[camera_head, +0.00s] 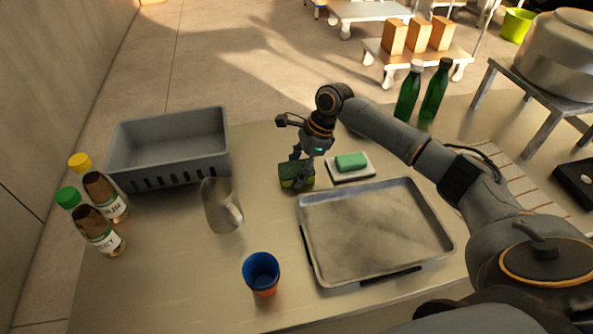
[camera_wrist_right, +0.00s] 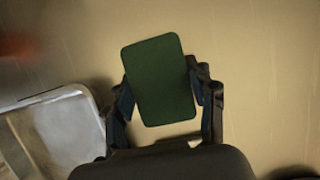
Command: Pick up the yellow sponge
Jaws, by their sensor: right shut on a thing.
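The yellow sponge (camera_head: 290,177) is at the middle of the table in the head view, with a dark green top and a yellowish side. My right gripper (camera_head: 303,172) reaches down onto it from above. In the right wrist view the sponge's green face (camera_wrist_right: 160,80) sits between the two fingers of my right gripper (camera_wrist_right: 164,88), which are shut on its sides. I cannot tell whether the sponge touches the table. My left gripper is not in view.
A green soap bar (camera_head: 351,161) on a white dish (camera_head: 351,174) lies just right of the sponge. A metal tray (camera_head: 375,232) is in front.

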